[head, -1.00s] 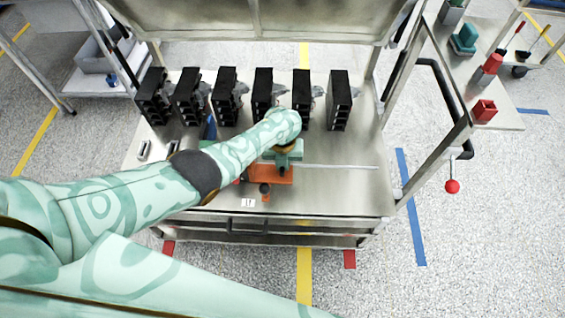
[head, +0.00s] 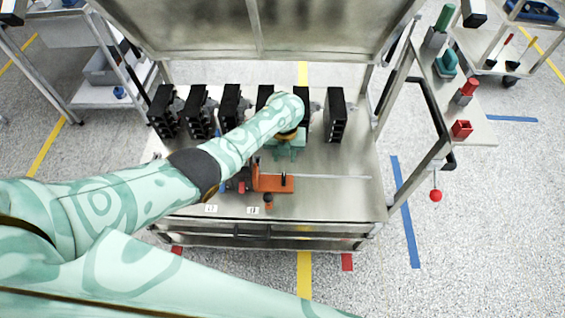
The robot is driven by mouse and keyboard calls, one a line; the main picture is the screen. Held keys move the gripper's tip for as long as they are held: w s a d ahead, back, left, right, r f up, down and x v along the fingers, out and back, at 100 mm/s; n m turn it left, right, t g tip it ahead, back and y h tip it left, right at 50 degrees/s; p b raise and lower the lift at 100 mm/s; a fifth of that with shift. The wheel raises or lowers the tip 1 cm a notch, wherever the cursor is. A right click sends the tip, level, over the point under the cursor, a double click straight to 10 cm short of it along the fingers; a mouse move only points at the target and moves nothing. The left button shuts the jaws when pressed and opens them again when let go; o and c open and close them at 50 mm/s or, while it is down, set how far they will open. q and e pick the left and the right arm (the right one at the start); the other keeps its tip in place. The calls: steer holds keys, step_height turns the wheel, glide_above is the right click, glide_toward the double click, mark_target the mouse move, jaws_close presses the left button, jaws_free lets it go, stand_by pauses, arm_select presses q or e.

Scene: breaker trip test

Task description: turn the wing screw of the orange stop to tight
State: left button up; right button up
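The orange stop (head: 273,183) is an L-shaped piece on the steel bench top, near its front edge. A small dark knob on an orange base (head: 268,198) shows at its front; I cannot tell whether this is the wing screw or how tight it is. My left gripper (head: 287,153), pale green, points down at the bench just behind the stop and looks apart from it. Its fingers are small and partly hidden under my wrist, so their opening is unclear. I see nothing held in it. My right gripper is not in view.
A row of black breakers (head: 335,115) stands along the back of the bench (head: 340,195). Small red and blue parts (head: 241,187) and white labels (head: 253,210) lie left of the stop. The bench top right of the stop is clear. A red ball handle (head: 436,195) hangs at the right.

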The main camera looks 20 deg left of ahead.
arm_select(q)
step_height(320, 180, up, 5)
steer(key=shift+f+p, duration=0.2)
steer(key=shift+p, duration=0.75)
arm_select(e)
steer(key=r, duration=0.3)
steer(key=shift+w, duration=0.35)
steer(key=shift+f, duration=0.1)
